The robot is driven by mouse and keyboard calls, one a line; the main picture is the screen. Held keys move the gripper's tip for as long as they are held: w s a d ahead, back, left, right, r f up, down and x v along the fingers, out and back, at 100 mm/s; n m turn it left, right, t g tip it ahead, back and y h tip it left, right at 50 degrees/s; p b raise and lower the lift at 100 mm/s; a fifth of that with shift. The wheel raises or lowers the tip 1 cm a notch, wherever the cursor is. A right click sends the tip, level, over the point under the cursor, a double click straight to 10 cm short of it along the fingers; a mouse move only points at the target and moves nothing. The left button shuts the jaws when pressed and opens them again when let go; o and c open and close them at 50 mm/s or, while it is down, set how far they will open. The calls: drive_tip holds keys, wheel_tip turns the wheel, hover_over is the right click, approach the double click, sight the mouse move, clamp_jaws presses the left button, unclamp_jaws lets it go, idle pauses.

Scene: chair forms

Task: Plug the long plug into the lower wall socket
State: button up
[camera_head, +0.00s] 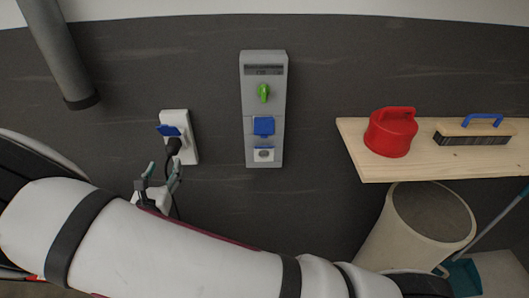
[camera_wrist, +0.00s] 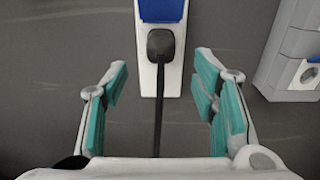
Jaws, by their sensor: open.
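A white wall socket panel (camera_head: 190,126) with a blue flap (camera_head: 167,131) is on the dark wall at left. A black plug (camera_head: 173,147) sits at the panel's lower socket, and its cable hangs down. In the wrist view the plug (camera_wrist: 161,43) is upright against the panel (camera_wrist: 147,75), below the blue flap (camera_wrist: 161,9). How deep it sits cannot be told. My gripper (camera_head: 160,175) is open just below and in front of the plug. In the wrist view my gripper's fingers (camera_wrist: 162,78) stand apart on either side of the cable (camera_wrist: 158,115), touching neither cable nor plug.
A grey switch box (camera_head: 247,108) with a green knob (camera_head: 264,92) is on the wall to the right. A wooden shelf (camera_head: 440,170) holds a red can (camera_head: 391,133) and a brush (camera_head: 474,130). A beige bin (camera_head: 388,228) stands below. A grey pipe (camera_head: 57,45) is at upper left.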

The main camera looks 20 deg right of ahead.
sight(169, 156)
drive_tip(key=shift+b+x, duration=1.7)
drive_tip(key=shift+x, duration=2.85)
clamp_jaws()
drive_tip(key=shift+s, duration=0.2)
drive_tip(key=shift+p+v, duration=1.3)
drive_tip(key=shift+v, duration=1.55)
